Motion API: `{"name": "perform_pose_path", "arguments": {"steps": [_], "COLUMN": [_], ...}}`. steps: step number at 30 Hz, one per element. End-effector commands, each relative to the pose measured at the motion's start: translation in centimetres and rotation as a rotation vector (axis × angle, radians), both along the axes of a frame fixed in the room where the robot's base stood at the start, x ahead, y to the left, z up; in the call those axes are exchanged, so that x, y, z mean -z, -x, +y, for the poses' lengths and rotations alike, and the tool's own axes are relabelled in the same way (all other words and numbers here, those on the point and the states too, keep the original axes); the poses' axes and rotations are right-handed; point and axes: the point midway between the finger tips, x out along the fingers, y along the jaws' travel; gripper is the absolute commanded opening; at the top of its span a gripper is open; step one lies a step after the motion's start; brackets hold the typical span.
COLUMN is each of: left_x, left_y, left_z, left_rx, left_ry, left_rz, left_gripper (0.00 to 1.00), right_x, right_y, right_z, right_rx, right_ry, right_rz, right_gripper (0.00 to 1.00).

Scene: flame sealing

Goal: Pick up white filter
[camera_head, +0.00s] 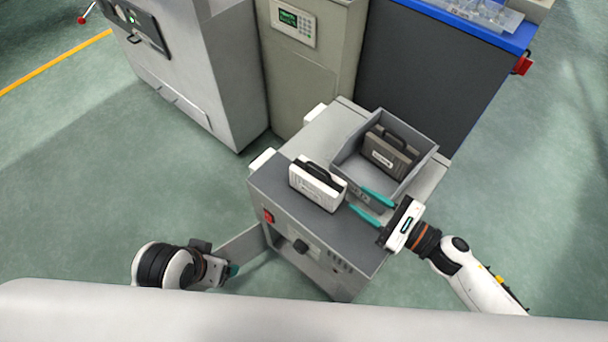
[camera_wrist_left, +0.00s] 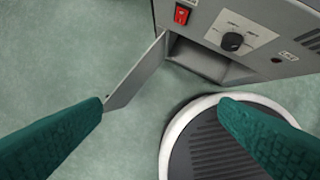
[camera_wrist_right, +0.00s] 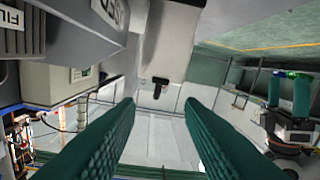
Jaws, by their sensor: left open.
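The white filter (camera_head: 317,187), a flat case with a black handle on top, stands on the dark top of the grey machine (camera_head: 291,226). My right gripper (camera_head: 357,197) is open, with its teal fingers just right of the white filter and apart from it. Its open fingers also show in the right wrist view (camera_wrist_right: 159,101), with nothing between them. My left gripper (camera_head: 233,270) is low, left of the machine's front. In the left wrist view its fingers (camera_wrist_left: 162,102) are spread and empty, facing the floor and machine front.
A grey bin (camera_head: 346,159) behind the white filter holds a dark filter (camera_head: 389,153). A door (camera_head: 242,246) hangs open on the machine's left side, close to my left gripper. Tall cabinets (camera_head: 222,60) and a blue-topped bench (camera_head: 440,70) stand behind.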

Motion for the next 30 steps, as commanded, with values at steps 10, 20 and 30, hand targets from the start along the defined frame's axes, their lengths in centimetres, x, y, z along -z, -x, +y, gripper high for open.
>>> {"name": "perform_pose_path", "arguments": {"steps": [10,20,30], "left_x": [0.8,2.4,3.0], "left_y": [-0.3,-0.8,-0.9], "left_z": [-0.1,-0.2,-0.2], "left_rx": [0.000,0.001,0.002], "left_ry": [0.000,0.000,0.000], "left_rz": [0.005,0.015,0.014], "left_gripper": [0.83,0.83,0.83], "right_x": [-0.2,-1.4,-1.3], "right_y": [-3.1,-5.0,-6.5], "right_z": [4.6,7.3,9.6], "right_rx": [0.001,-0.001,0.001], "right_ry": [-0.001,-0.002,-0.002], "right_rz": [-0.002,-0.002,0.002], "right_gripper": [0.35,0.35,0.35]}}
